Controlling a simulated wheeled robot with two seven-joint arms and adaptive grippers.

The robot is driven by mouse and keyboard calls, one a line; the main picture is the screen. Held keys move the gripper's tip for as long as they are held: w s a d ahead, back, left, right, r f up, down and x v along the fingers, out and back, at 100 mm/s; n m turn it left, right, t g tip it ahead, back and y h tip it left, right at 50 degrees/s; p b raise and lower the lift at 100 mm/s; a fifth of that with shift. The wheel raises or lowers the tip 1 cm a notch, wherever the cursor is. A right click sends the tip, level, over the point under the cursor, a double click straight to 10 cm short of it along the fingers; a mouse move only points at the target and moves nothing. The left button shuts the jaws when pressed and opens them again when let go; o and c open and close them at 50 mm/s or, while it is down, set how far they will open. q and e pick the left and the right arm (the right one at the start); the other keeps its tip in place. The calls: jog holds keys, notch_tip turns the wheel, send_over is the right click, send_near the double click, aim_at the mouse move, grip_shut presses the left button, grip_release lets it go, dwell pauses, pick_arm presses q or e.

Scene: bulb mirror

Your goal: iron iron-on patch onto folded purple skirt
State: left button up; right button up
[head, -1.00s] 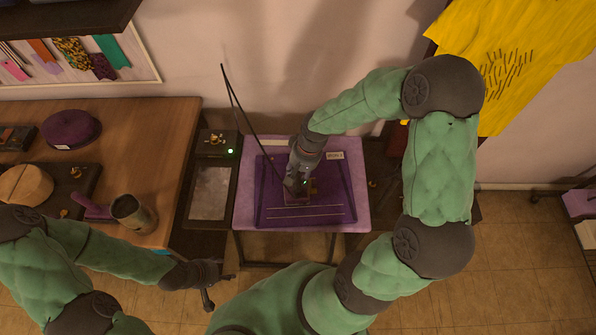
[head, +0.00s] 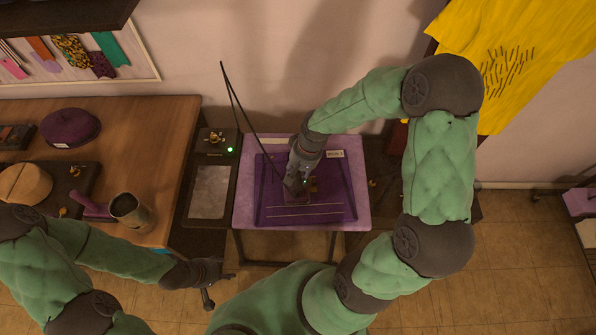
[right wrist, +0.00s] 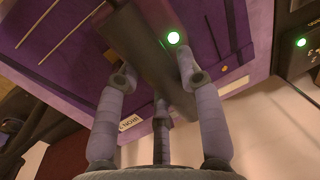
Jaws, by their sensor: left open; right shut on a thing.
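The folded purple skirt (head: 335,210) lies flat on the lilac pressing table (head: 243,215), with pale lines across its front part. My right gripper (head: 294,184) is over the skirt, shut on the dark handle of the iron. In the right wrist view its fingers (right wrist: 156,72) close around the iron's handle (right wrist: 145,45), and a green light shows by it. The iron is low over or on the skirt; contact cannot be told. I cannot make out the patch; the gripper and iron cover that spot. My left gripper (head: 220,288) is open and empty, in front of the wooden table.
A dark stand (head: 210,193) with a pale plate and green light (head: 230,149) is left of the pressing table. A thin cord (head: 230,90) rises behind the iron.

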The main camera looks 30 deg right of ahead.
jog(key=shift+f, duration=0.3)
dwell(0.4)
dwell(1.0)
jog(key=shift+p+v, duration=0.5)
jog(key=shift+v, duration=0.5)
jog(key=shift+w+a, duration=0.15)
jog(key=shift+a, duration=0.05)
jog(key=shift+r, duration=0.1)
